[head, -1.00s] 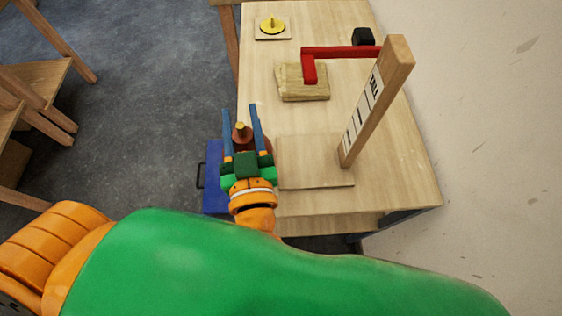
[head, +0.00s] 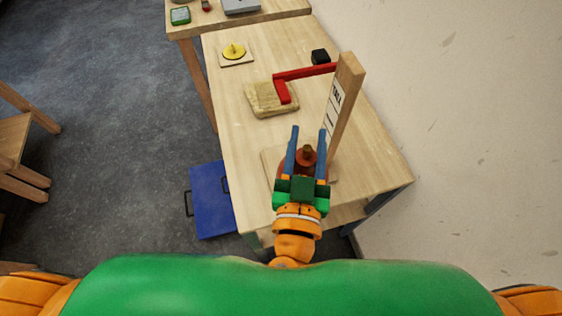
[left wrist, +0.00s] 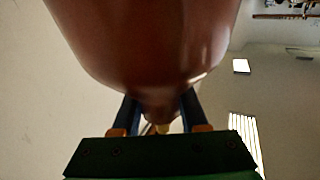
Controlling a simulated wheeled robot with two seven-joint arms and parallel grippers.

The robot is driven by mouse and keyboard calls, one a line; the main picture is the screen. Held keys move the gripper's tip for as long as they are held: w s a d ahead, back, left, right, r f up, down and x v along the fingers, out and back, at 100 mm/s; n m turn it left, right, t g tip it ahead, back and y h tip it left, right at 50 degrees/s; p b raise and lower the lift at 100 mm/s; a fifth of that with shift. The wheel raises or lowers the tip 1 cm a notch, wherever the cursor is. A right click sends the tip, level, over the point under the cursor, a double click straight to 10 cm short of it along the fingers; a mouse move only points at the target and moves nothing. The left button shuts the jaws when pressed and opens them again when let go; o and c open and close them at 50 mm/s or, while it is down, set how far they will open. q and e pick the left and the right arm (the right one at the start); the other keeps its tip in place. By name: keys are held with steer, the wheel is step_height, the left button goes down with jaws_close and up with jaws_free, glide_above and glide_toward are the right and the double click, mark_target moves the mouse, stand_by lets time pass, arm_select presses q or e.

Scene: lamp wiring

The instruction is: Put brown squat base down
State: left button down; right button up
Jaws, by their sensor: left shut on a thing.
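The brown squat base (head: 306,158) is between the blue fingers of my left gripper (head: 306,145), which is shut on it. In the head view it overlaps the thin wooden board (head: 271,161) at the near end of the table. I cannot tell whether it touches the board. In the left wrist view the brown base (left wrist: 150,40) fills the upper middle as a rounded shape, with its narrow part between the fingers. My right gripper is not in view.
A blue box (head: 211,200) is on the floor at left.

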arm_select(q)
steer(key=shift+s+d+r+h, duration=0.1)
steer(key=shift+d+r+h, duration=0.15)
steer(key=shift+d+h, duration=0.1)
steer(key=shift+f, duration=0.1)
steer(key=w+a+f+b, duration=0.2)
steer(key=w+f+b, duration=0.2)
steer(key=w+f, duration=0.2)
steer(key=w+a+f+b, duration=0.2)
steer(key=w+f+b, duration=0.3)
steer(key=w+f, duration=0.2)
steer(key=shift+a, duration=0.4)
